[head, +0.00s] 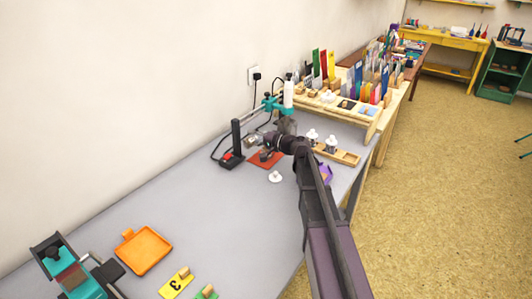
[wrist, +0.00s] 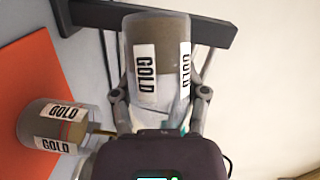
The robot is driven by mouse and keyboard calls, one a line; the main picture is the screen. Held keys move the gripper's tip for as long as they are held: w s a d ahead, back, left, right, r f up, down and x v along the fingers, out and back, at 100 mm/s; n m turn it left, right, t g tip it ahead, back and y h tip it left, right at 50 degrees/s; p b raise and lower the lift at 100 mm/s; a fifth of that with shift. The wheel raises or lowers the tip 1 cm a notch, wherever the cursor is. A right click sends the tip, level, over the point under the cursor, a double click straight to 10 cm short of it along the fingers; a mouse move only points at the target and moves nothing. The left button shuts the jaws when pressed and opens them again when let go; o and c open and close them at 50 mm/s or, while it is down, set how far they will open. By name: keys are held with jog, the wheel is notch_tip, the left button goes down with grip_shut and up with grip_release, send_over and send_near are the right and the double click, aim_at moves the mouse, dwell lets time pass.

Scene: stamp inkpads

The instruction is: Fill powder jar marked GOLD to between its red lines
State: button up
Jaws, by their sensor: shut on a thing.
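My gripper (wrist: 160,105) is shut on a large clear container (wrist: 157,45) with GOLD labels and brown powder in it. In the wrist view the container is between the two fingers. A smaller clear jar (wrist: 52,138) marked GOLD stands on an orange-red mat (wrist: 22,85) at the lower left, apart from the held container. It shows brown contents and a reddish band; its fill level against the lines cannot be told. A thin brown streak shows beside this jar. In the head view my gripper (head: 270,147) is above the mat (head: 262,162), and the jars are too small to make out.
A white lid-like piece (head: 275,177) lies in front of the mat. A black post with a red button (head: 231,158) stands left. An orange tray (head: 146,251) is near left. The bench middle is clear.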

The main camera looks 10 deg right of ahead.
jog(key=shift+r, duration=0.15)
jog(key=shift+r+n+h+p, duration=0.2)
jog(key=shift+n+h+p, duration=0.1)
jog(key=shift+n+p, duration=0.4)
jog(key=shift+r+g+h+p, duration=0.2)
jog(key=shift+g+h+p, duration=0.1)
jog(key=shift+p, duration=0.35)
jog(key=shift+n, duration=0.4)
jog(key=shift+r+p, duration=0.1)
jog(key=shift+p, duration=0.35)
jog(key=shift+n, duration=0.3)
jog(key=shift+w+d+r+h+p, duration=0.1)
jog(key=shift+d+r+h+p, duration=0.1)
jog(key=shift+h+p, duration=0.3)
